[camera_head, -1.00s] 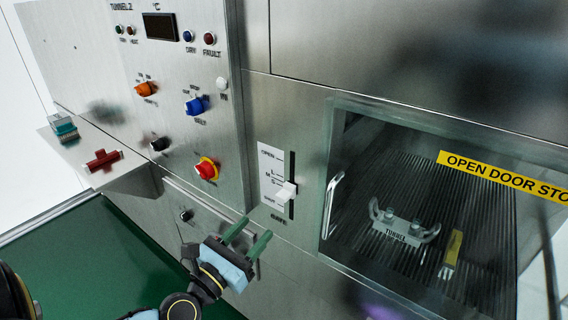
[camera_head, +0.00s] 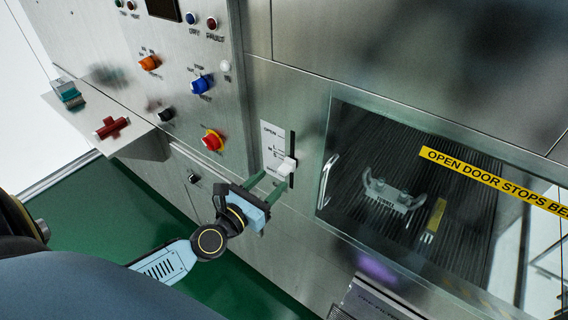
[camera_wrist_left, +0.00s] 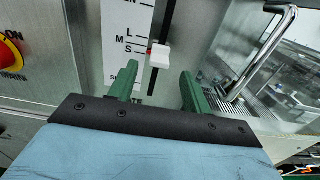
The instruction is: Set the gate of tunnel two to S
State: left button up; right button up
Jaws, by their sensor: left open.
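The gate slider has a white knob (camera_head: 286,166) in a dark vertical slot beside a white scale plate (camera_head: 272,146) marked OPEN at the top, with L, M and S below. In the left wrist view the knob (camera_wrist_left: 160,56) has a red mark at its left, about level with M and S; I cannot tell exactly which. My left gripper (camera_head: 268,181) is open, with green fingers pointing at the panel just below the knob. In the left wrist view the fingertips (camera_wrist_left: 160,74) stand either side of the slot, apart from the knob. My right gripper is not in view.
A glass door with a handle (camera_head: 328,181) is right of the slider. A red knob (camera_head: 212,140), a blue knob (camera_head: 202,84) and an orange knob (camera_head: 150,63) sit on the panel at left. A shelf (camera_head: 133,139) holds a red valve-like part (camera_head: 111,127).

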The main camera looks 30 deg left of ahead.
aim_at(281, 171)
pick_arm(q)
jog(key=w, duration=0.4)
jog(key=w+p, duration=0.1)
jog(key=w, duration=0.1)
jog(key=shift+w+d, duration=0.3)
grip_shut()
